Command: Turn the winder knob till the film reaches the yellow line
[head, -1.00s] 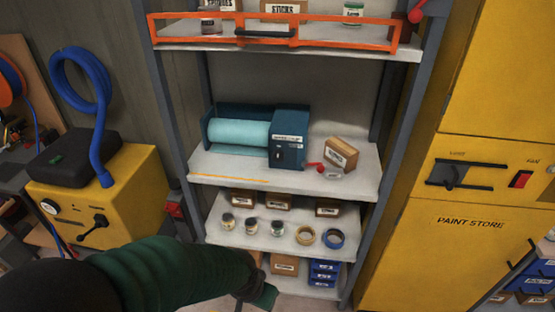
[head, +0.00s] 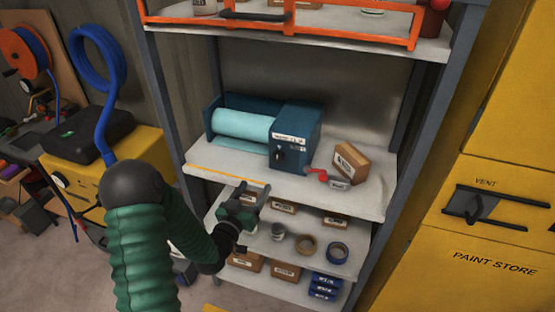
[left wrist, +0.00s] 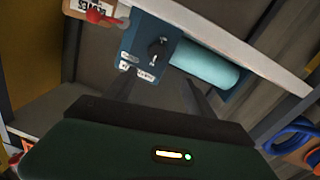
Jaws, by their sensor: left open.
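The winder is a blue box (head: 304,128) on the middle shelf, with a roll of pale teal film (head: 242,125) in a blue tray to its left. Its dark knob (head: 281,154) is on the front face and also shows in the left wrist view (left wrist: 156,48). A yellow line (head: 226,174) runs along the shelf's front left edge. The film's free end is not clear to me. My left gripper (head: 251,190) is open and empty, in front of the shelf edge, below and left of the knob and apart from it. My right gripper is not in view.
On the middle shelf (head: 350,198), a cardboard box (head: 350,162) and a red-handled item (head: 318,175) stand right of the winder. An orange rail (head: 345,34) fronts the top shelf. A yellow cabinet (head: 500,200) is at right.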

